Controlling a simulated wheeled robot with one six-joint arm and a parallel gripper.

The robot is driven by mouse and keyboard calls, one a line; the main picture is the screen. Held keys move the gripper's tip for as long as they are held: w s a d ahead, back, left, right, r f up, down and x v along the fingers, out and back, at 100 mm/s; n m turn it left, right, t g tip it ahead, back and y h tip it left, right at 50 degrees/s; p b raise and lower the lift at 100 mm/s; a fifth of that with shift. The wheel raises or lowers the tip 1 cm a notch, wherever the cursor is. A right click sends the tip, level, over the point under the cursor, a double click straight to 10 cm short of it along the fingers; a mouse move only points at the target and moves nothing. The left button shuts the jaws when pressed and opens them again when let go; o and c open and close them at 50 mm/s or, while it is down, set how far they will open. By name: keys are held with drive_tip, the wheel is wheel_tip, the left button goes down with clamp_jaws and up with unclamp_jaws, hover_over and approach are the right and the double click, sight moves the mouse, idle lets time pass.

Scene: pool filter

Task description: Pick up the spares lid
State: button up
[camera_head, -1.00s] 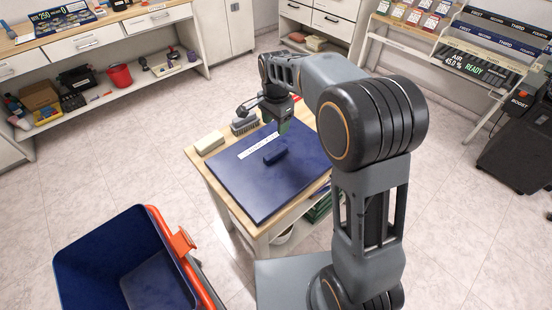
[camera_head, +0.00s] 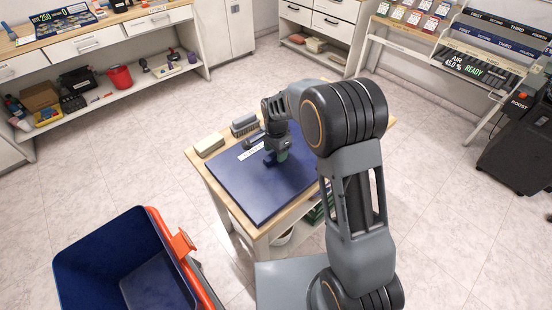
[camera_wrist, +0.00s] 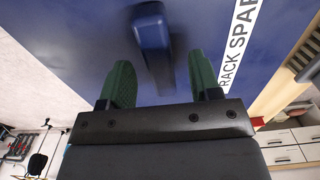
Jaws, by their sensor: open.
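The spares lid (camera_head: 262,190) is a dark blue flat panel with a white label strip, lying on a wooden-topped table. It also fills much of the wrist view (camera_wrist: 70,50), where the label reads "RACK SPAR", the rest being cut off. A raised blue handle (camera_wrist: 152,38) stands on the lid. My gripper (camera_wrist: 160,85) has two green fingers, open and apart, with the handle between and just beyond their tips. In the head view my gripper (camera_head: 277,158) is low over the lid and hides most of the handle. I cannot tell whether the fingers touch anything.
A cream block (camera_head: 209,144) and a grey brush (camera_head: 244,124) lie along the table's back edge. A blue bin with an orange rim (camera_head: 125,262) stands at front left. Shelves and drawers line the back wall. Floor around the table is mostly clear.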

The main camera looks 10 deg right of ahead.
drive_tip(key=shift+f, duration=0.75)
clamp_jaws()
